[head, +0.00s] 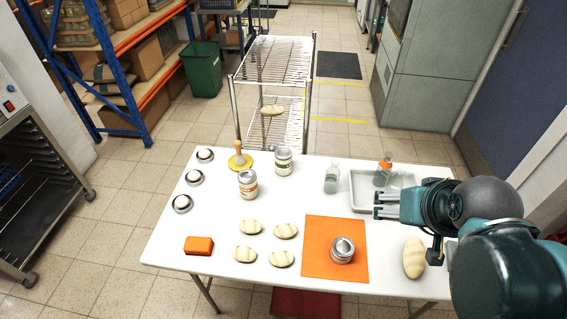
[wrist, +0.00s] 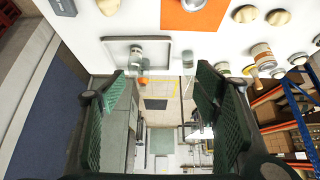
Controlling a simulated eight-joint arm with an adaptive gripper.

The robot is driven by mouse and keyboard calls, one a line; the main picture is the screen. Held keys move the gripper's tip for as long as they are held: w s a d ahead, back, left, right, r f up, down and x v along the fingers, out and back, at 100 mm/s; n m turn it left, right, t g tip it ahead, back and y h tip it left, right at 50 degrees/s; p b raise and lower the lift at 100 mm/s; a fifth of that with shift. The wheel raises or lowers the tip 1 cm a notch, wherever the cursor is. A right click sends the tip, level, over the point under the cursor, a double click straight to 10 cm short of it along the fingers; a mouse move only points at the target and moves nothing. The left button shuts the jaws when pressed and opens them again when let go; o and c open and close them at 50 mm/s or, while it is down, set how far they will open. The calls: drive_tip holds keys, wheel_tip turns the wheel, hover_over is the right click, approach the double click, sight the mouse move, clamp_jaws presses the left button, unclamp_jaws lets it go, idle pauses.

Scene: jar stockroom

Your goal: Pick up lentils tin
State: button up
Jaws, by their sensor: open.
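Three tins stand on the white table, and I cannot read which is the lentils tin. One with an orange-and-white label (head: 247,185) stands left of the middle; it also shows in the wrist view (wrist: 262,56). One with a green-and-white label (head: 283,161) stands behind it to the right. A third tin (head: 342,250), its label mostly hidden from above, stands on the orange mat (head: 318,268). My gripper (head: 385,205) is open and empty over the right part of the table, by the grey tray, apart from all tins. Both fingers show in the wrist view (wrist: 165,78).
The grey tray (head: 362,205) lies at the right with a clear orange-topped jar (head: 382,170). A clear bottle (head: 331,178) stands left of it. Several pale loaf-shaped things (head: 285,230), an orange block (head: 199,245), small silver-domed items (head: 194,177) and a yellow-based wooden-handled item (head: 239,158) occupy the table.

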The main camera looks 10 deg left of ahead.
drive_tip(key=n+g+p, duration=0.1)
drive_tip(key=n+g, duration=0.4)
drive_tip(key=n, duration=0.6)
hover_over(283, 153)
drive_tip(key=s+d, duration=0.6)
drive_tip(key=d, duration=0.5)
wheel_tip(283, 153, down, 9)
drive_tip(key=w+a+f+n, duration=0.1)
drive_tip(key=w+a+f, duration=0.1)
drive_tip(key=a+f, duration=0.1)
drive_tip(key=w+a+f+n+g, duration=0.1)
drive_tip(key=w+a+f, duration=0.1)
drive_tip(key=f, duration=0.3)
drive_tip(key=w+a+f+g, duration=0.1)
drive_tip(key=w+a+f, duration=0.1)
drive_tip(key=a+f, duration=0.2)
drive_tip(key=shift+a+f+n, duration=0.4)
drive_tip(key=shift+a, duration=0.15)
drive_tip(key=shift+w+a+f, duration=0.15)
drive_tip(key=shift+a+f, duration=0.25)
drive_tip(key=shift+f, duration=0.15)
drive_tip(key=shift+f, duration=1.3)
